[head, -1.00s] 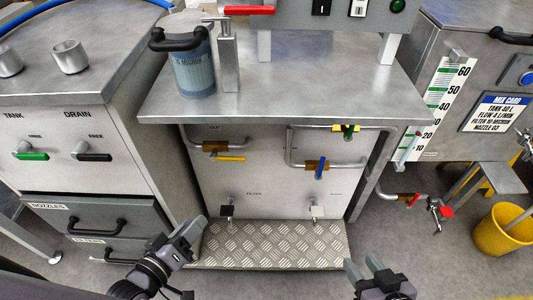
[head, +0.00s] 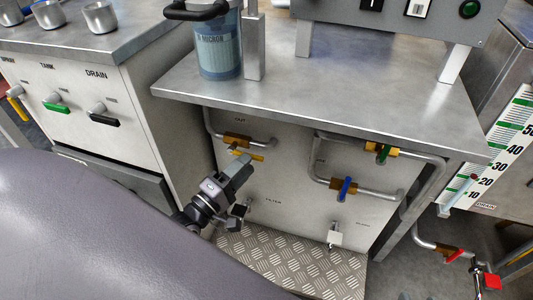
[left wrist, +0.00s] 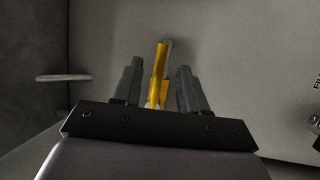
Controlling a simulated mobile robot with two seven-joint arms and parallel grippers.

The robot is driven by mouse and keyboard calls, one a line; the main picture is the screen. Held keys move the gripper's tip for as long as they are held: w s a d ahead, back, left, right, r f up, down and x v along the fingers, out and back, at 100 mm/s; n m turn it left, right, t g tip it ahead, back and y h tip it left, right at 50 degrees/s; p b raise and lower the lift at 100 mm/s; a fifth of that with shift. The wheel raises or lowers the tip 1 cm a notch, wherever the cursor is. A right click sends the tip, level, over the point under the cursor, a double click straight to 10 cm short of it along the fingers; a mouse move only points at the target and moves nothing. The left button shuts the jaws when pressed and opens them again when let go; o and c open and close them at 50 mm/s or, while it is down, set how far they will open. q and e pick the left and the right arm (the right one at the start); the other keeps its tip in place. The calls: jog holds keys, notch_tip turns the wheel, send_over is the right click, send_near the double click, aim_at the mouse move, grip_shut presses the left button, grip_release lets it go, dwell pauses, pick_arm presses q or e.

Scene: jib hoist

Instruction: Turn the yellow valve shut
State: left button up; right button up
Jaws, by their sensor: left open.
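The yellow valve (head: 259,157) sits on the front panel under the bench, its lever below a brass body (head: 237,140) on the upper left pipe. The lever lies roughly along the pipe, and its left part is hidden by my left gripper. My left gripper (head: 241,165) is open in front of the valve. In the left wrist view the yellow lever (left wrist: 160,62) shows between the two spread fingers of the left gripper (left wrist: 158,78), with gaps on both sides. My right gripper is out of view.
A blue-handled valve (head: 347,188) and a green-handled valve (head: 384,152) are on pipes to the right. The bench top (head: 320,88) overhangs the panel. A tread plate step (head: 290,262) lies below. A drawer cabinet (head: 75,130) stands close on the left.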

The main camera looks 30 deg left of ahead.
pick_arm(q)
jog(key=shift+b+x, duration=0.55)
jog(key=shift+x, duration=2.45)
grip_shut()
